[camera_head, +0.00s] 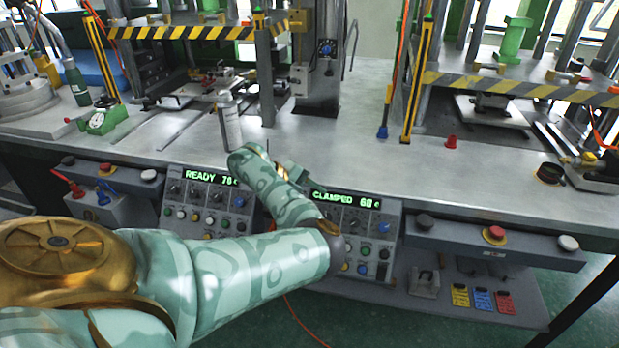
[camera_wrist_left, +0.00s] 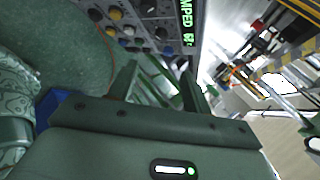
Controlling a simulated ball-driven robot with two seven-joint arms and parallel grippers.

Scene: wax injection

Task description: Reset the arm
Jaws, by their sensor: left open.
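My left arm comes in from the left in the head view and bends back at the elbow. Its gripper (camera_head: 294,176) is by the table's front edge, just above the control panel that reads "CLAMPED" (camera_head: 350,225), and the wrist partly hides it. In the left wrist view the gripper's two fingers (camera_wrist_left: 160,82) stand apart with nothing seen held between them. The same panel (camera_wrist_left: 150,22) shows beyond the fingertips. My right gripper is in neither view.
A second panel reading "READY" (camera_head: 200,205) is left of it. A grey cylinder (camera_head: 230,122) stands on the table (camera_head: 345,140) near my wrist. Presses with striped bars (camera_head: 520,88) stand behind. A red cone-like piece (camera_head: 451,142) is at right; the middle tabletop is clear.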

